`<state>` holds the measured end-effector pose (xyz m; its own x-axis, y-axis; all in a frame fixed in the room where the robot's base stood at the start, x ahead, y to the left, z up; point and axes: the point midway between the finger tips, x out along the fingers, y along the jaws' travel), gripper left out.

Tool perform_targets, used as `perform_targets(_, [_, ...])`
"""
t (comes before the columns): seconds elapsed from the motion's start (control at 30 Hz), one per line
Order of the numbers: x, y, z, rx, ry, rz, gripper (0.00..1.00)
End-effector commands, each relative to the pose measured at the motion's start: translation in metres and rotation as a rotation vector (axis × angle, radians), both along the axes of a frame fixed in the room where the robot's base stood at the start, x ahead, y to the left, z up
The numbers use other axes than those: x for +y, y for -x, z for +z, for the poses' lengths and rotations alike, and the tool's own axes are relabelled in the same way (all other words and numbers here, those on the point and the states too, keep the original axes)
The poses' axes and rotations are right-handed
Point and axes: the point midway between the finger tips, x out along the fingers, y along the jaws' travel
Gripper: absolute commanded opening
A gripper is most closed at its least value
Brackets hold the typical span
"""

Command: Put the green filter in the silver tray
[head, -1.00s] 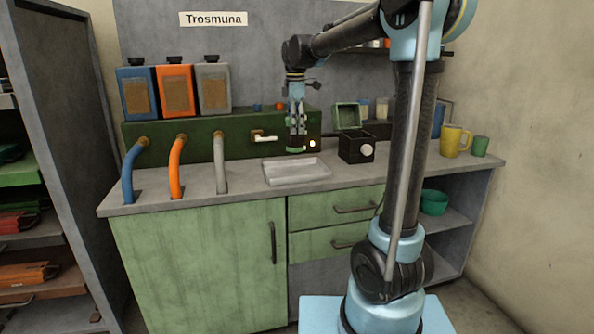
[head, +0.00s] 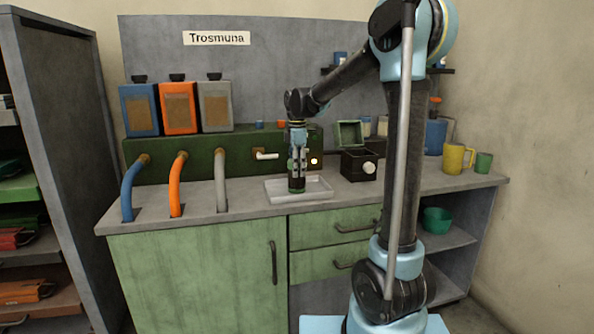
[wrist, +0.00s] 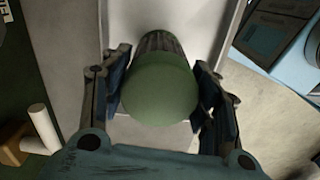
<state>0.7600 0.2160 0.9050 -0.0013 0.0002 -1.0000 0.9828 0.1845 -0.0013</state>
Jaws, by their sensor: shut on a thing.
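The green filter (wrist: 160,88) is a rounded green cap on a dark ribbed body, seen between my fingers in the wrist view. My gripper (head: 297,184) is shut on it, pointing down over the silver tray (head: 322,191). In the head view the filter is mostly hidden by my fingers, at the tray's middle left. The tray is a shallow, pale rectangular dish on the counter, and its floor shows behind the filter in the wrist view (wrist: 121,45). I cannot tell whether the filter touches the tray floor.
A black box (head: 358,165) with an open green lid stands right of the tray. A white lever (head: 266,156) juts from the green housing behind. Blue, orange and grey hoses (head: 221,180) stand to the left. A yellow mug (head: 456,158) and green cup (head: 483,162) stand far right.

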Motion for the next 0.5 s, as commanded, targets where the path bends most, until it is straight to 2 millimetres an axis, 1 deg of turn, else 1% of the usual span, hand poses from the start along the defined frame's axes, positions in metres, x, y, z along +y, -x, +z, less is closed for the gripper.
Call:
perform_targets(0.03, [-0.0001, 0.0001, -0.0027, 0.0, 0.0, 0.0, 0.23])
perform_targets(0.33, [0.0, 0.0001, -0.0041, 0.0, 0.0, 0.0, 0.23])
perform_targets(0.37, [0.0, 0.0001, -0.0046, 0.0, 0.0, 0.0, 0.58])
perform_targets(0.4, [0.0, 0.0001, -0.0043, 0.0, 0.0, 0.0, 0.67])
perform_targets(0.43, [0.0001, 0.0001, -0.0043, 0.0, 0.0, 0.0, 0.74])
perform_targets(0.5, [0.0001, 0.0001, -0.0043, 0.0, 0.0, 0.0, 0.76])
